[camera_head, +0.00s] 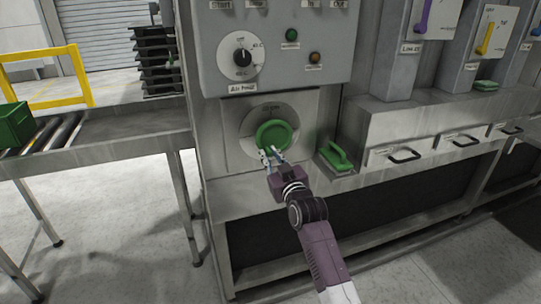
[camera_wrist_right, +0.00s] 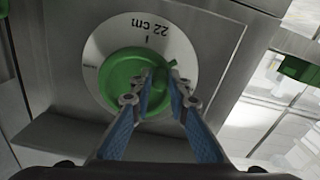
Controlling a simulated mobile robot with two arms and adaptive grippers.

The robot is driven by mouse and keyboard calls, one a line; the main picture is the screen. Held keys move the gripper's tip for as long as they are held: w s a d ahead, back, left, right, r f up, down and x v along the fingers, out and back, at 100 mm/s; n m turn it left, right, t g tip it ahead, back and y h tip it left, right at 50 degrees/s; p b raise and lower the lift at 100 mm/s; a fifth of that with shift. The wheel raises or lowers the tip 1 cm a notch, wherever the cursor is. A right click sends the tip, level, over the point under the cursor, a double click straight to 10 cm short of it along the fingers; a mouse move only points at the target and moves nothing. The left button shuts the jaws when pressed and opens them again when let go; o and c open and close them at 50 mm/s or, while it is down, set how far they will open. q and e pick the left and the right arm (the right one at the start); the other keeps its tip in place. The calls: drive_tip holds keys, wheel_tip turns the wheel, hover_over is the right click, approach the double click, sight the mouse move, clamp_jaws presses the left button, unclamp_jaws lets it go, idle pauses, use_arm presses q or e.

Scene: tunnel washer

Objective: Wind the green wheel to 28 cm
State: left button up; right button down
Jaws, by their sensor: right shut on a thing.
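The green wheel (camera_head: 272,133) is set on a round pale dial plate (camera_head: 243,143) on the front of the grey machine. In the right wrist view the wheel (camera_wrist_right: 113,82) fills the middle of the dial, and the plate carries the upside-down print "22 cm" (camera_wrist_right: 151,24) with a short mark beside it. My right gripper (camera_head: 271,153) is at the lower edge of the wheel, and its fingers (camera_wrist_right: 160,80) are closed on a green part of it. The fingers hide part of the wheel's rim. My left gripper is not in view.
Above is a panel with a black knob (camera_head: 243,57), a green button (camera_head: 292,35) and an amber button (camera_head: 315,57). Drawers with black handles (camera_head: 404,156) are further right; a roller table (camera_head: 110,137) stands left.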

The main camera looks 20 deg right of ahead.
drive_tip(key=shift+r, duration=0.15)
drive_tip(key=shift+a+r+m+p, duration=0.3)
drive_tip(key=shift+m+p, duration=0.4)
drive_tip(key=shift+m, duration=0.2)
drive_tip(key=shift+r+m, duration=0.1)
drive_tip(key=shift+m, duration=0.4)
drive_tip(key=shift+a+r, duration=0.1)
drive_tip(key=shift+r, duration=0.1)
